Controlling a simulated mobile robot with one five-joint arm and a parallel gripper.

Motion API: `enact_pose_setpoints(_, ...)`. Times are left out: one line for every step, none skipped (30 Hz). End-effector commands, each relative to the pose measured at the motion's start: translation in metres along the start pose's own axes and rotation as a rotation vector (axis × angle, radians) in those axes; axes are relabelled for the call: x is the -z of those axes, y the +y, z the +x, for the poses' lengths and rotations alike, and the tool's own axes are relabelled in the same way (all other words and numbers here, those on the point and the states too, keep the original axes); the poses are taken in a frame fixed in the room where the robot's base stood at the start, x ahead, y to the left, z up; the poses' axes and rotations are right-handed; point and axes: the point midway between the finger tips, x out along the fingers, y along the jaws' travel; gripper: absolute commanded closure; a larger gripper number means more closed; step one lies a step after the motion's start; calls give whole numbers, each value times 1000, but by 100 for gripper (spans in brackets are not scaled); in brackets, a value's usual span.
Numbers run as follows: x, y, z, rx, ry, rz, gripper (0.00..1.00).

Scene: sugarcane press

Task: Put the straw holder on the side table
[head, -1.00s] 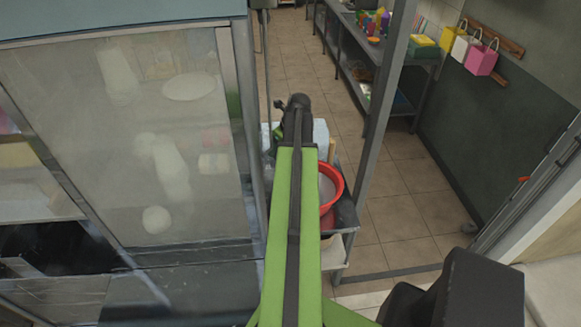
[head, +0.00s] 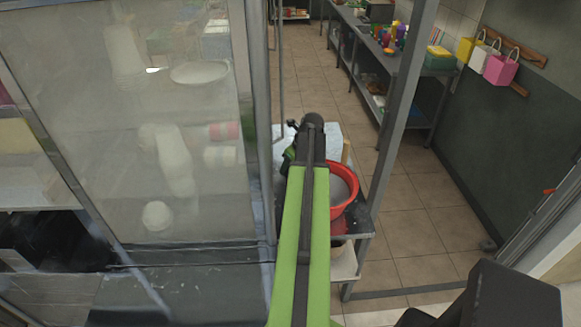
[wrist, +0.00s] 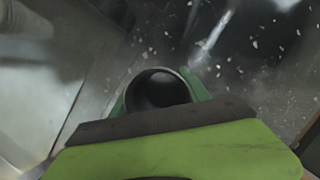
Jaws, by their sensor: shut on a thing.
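In the head view my arm's end hides most of the gripper and the holder. The side table (head: 352,229) is a small metal table beyond the glass cabinet, under and around my arm's end. I cannot tell whether the holder touches a surface; the wrist view shows a dark, speckled metal surface below it.
A red basin (head: 350,190) stands on the side table, just right of my arm. A glass cabinet (head: 130,130) fills the left. A metal post (head: 400,100) rises at the right. Tiled floor (head: 420,220) is open beyond, with a long shelf table (head: 400,75) at the back.

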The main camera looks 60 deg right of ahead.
Motion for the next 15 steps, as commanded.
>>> enact_pose_setpoints(1, 0, 3, 0, 0, 0, 100)
enact_pose_setpoints(1, 0, 3, 0, 0, 0, 45)
enact_pose_setpoints(1, 0, 2, 0, 0, 0, 40)
enact_pose_setpoints(1, 0, 2, 0, 0, 0, 36)
enact_pose_setpoints(1, 0, 2, 0, 0, 0, 32)
enact_pose_setpoints(1, 0, 2, 0, 0, 0, 27)
enact_pose_setpoints(1, 0, 2, 0, 0, 0, 25)
enact_pose_setpoints(1, 0, 2, 0, 0, 0, 25)
enact_pose_setpoints(1, 0, 2, 0, 0, 0, 25)
enact_pose_setpoints(1, 0, 2, 0, 0, 1, 25)
enact_pose_setpoints(1, 0, 2, 0, 0, 1, 25)
enact_pose_setpoints(1, 0, 2, 0, 0, 1, 25)
enact_pose_setpoints(1, 0, 2, 0, 0, 1, 25)
enact_pose_setpoints(1, 0, 2, 0, 0, 1, 25)
enact_pose_setpoints(1, 0, 1, 0, 0, 1, 25)
